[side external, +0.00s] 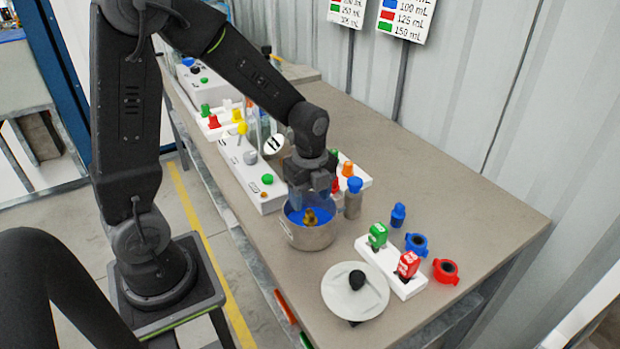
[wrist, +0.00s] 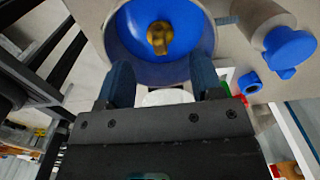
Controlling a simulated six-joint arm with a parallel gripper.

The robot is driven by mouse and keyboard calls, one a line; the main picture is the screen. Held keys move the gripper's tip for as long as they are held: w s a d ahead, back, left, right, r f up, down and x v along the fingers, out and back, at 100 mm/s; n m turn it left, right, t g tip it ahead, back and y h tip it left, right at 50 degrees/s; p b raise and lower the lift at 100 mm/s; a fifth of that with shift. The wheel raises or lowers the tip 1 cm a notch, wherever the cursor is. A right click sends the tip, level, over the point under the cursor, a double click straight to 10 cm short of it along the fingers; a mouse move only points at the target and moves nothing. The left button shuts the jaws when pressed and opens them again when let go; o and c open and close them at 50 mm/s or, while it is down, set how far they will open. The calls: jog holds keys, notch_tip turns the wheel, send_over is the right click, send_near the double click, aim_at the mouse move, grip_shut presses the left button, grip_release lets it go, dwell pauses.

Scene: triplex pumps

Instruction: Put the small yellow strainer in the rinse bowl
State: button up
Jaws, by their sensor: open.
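The rinse bowl (side external: 308,239) is a round metal pot near the table's left edge, with a blue inside; it also shows at the top of the wrist view (wrist: 116,42). The small yellow strainer (side external: 310,217), a dull brass-yellow piece, is inside the bowl against the blue; the wrist view shows it near the bowl's middle (wrist: 159,38). My gripper (side external: 312,199) is right above the bowl, pointing down. In the wrist view its two blue-grey fingers (wrist: 163,78) are spread apart with nothing between them, and the strainer is beyond their tips.
A grey bottle with a blue cap (side external: 353,198) stands close right of the bowl. A white lid with a black knob (side external: 370,299) lies in front. A white block with green and red pieces (side external: 388,268) is nearby. White valve boxes (side external: 247,177) are behind.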

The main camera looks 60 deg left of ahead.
aim_at(310, 212)
notch_tip(310, 212, up, 5)
jog(key=shift+f, duration=0.1)
jog(key=s+d+r+n+t, duration=0.2)
jog(key=s+r+n, duration=0.3)
jog(key=n, duration=0.4)
jog(key=s+d+r+n+t, duration=0.3)
jog(key=s+r+n, duration=0.3)
jog(key=n, duration=0.3)
jog(key=shift+s+d+t, duration=0.3)
jog(key=shift+s+d, duration=0.15)
jog(key=shift+s, duration=0.15)
